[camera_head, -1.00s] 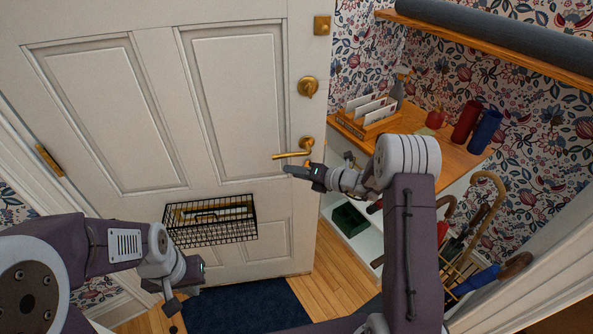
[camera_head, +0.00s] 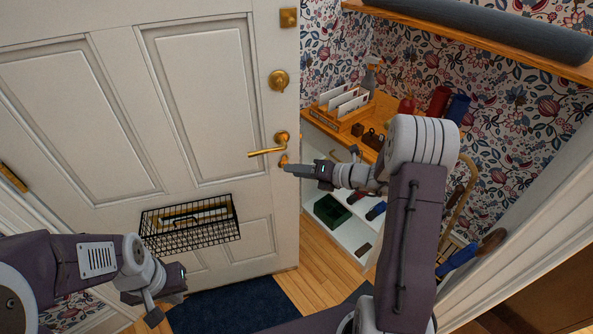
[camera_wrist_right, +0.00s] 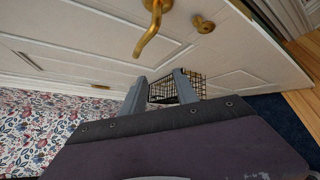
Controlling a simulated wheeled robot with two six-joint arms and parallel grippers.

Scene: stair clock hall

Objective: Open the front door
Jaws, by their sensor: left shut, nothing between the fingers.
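The front door (camera_head: 110,120) is white and panelled, with its hinge side at the left. Its free edge stands clear of any frame, and wallpaper and shelves show past it. A brass lever handle (camera_head: 266,152) points left; it also shows in the right wrist view (camera_wrist_right: 148,35). My right gripper (camera_head: 287,169) is just below and right of the lever, apart from it. In the wrist view its two fingers (camera_wrist_right: 157,86) are spread and empty. My left gripper (camera_head: 160,310) is low at the left, shut and empty, below the wire basket.
A wire letter basket (camera_head: 190,227) hangs on the door. A brass knob lock (camera_head: 279,80) sits above the lever. A wooden shelf unit (camera_head: 335,118) with letters and bottles stands at the right. A dark blue mat (camera_head: 230,306) lies on the floor. Canes (camera_head: 459,205) stand at the right.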

